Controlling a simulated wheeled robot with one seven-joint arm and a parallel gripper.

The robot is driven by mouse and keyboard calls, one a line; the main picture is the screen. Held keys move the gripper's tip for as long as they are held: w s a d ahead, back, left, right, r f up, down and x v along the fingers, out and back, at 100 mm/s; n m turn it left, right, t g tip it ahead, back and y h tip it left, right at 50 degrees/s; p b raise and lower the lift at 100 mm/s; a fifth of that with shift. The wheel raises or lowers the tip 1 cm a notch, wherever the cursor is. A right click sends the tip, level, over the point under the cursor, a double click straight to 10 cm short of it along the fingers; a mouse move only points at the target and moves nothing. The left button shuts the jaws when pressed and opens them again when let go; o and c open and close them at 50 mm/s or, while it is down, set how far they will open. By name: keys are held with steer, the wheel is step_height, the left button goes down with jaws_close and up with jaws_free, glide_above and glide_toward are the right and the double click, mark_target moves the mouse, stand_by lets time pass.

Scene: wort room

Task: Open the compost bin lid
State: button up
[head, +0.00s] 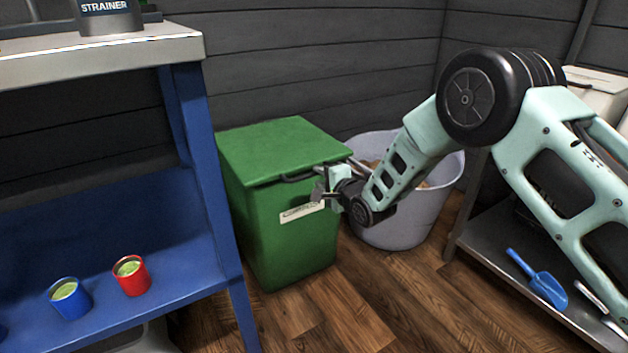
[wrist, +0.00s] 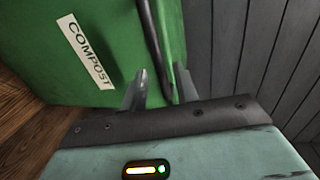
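The green compost bin (head: 290,235) stands on the floor with its flat green lid (head: 280,145) closed. A dark bar handle (head: 298,177) runs along the lid's front edge, above a white label. My gripper (head: 319,189) is at the bin's front, close to the right part of the handle. In the wrist view the fingers of my gripper (wrist: 160,82) are apart, with the dark handle (wrist: 151,40) running down into the space between them. I cannot tell whether either finger touches it. The COMPOST label (wrist: 85,50) shows left of the fingers.
A blue shelf unit (head: 195,130) stands close left of the bin, holding a red cup (head: 131,277) and a blue cup (head: 69,299). A pale grey tub (head: 400,225) stands right of the bin. A low metal shelf (head: 485,270) with a blue scoop (head: 547,288) is at right.

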mark_target(315, 174)
steer(key=shift+b+x, duration=0.5)
steer(key=shift+x, duration=1.5)
jaws_close()
